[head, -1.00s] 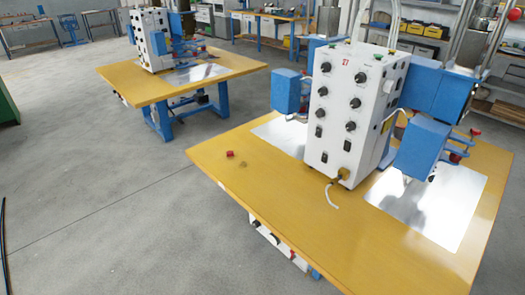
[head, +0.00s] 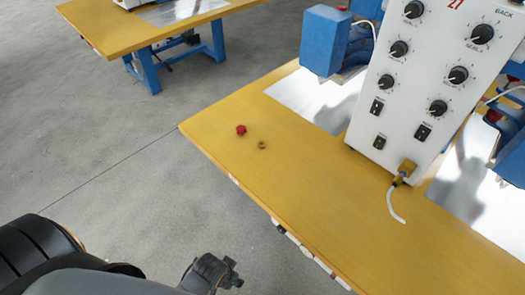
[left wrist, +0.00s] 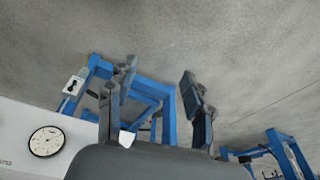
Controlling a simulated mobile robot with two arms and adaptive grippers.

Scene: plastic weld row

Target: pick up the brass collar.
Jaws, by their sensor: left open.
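The brass collar (head: 262,145) is a small, dull ring-like piece lying on the yellow-brown table top (head: 290,190) in the head view, left of the white control box. My left gripper (head: 232,273) is low in the head view, in front of the table's near edge and well apart from the collar. In the left wrist view my left gripper (left wrist: 158,72) has its two fingers spread, with nothing between them. The collar is not visible in the left wrist view. My right gripper is in neither view.
A red knob-like piece (head: 241,130) lies just left of the collar. The white control box (head: 422,85) with dials stands to the right, with a brass fitting and white tube (head: 395,205) at its base. A blue unit (head: 325,40) overhangs a metal plate (head: 300,97).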

